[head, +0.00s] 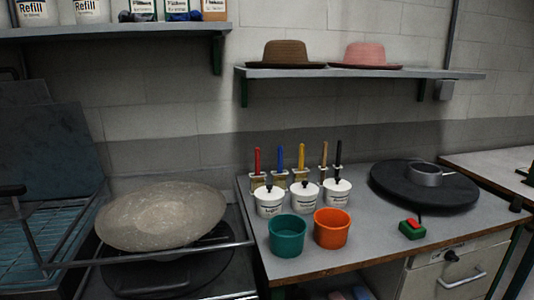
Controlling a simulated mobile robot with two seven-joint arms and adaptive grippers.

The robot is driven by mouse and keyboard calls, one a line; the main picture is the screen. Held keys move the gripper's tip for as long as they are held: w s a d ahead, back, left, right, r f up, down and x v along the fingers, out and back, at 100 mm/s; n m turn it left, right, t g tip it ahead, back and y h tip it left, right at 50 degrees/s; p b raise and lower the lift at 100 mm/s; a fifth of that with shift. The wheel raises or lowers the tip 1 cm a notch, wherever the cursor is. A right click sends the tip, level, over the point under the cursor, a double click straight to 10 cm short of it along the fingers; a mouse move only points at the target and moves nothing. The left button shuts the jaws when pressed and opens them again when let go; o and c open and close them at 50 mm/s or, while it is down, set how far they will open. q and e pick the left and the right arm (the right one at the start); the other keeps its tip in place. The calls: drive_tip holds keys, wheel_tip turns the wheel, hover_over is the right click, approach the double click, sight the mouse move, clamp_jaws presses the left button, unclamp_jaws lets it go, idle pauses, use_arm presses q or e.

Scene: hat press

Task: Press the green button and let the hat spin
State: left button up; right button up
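A small button block (412,229), green with a red part on top, sits on the grey table near its front edge, right of the orange pot. Behind it lies a wide black round disc (400,186) with a metal ring (426,175) on top; I cannot tell whether this is a hat or part of a machine. At left a large grey-beige, hat-like domed disc (160,214) rests tilted above a dark round base. Neither of my grippers shows in the head view.
The grey table (375,245) holds a teal pot (287,237), an orange pot (331,229), white lidded tubs (269,202) and several brushes. A wall shelf (350,74) carries a brown hat (285,54) and a pink hat (368,55). Metal rails (120,257) run at left.

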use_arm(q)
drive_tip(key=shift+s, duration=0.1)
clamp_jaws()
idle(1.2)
